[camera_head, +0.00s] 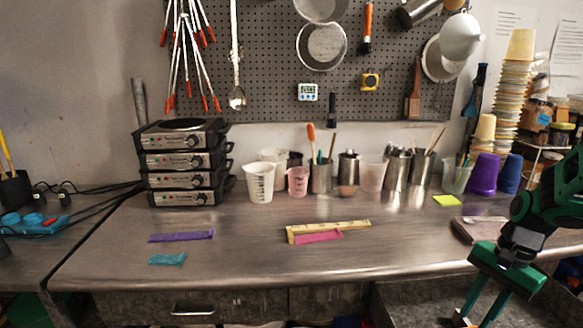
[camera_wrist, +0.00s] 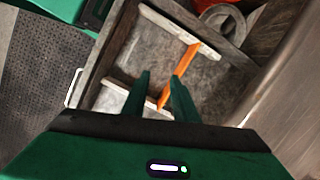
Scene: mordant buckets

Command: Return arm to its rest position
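My gripper (camera_head: 480,316) is green and hangs at the lower right of the head view, in front of the table's right part, pointing down. In the wrist view my gripper (camera_wrist: 159,80) shows both green fingers apart. My green and black arm comes in from the right edge of the head view.
A grey open drawer or bin (camera_wrist: 140,55) lies under my gripper. The metal table (camera_head: 240,245) carries stacked hotplates (camera_head: 185,160), cups and cans at the back, coloured strips in front, and a brownish block (camera_head: 480,229) close to my arm. The table's front middle is mostly clear.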

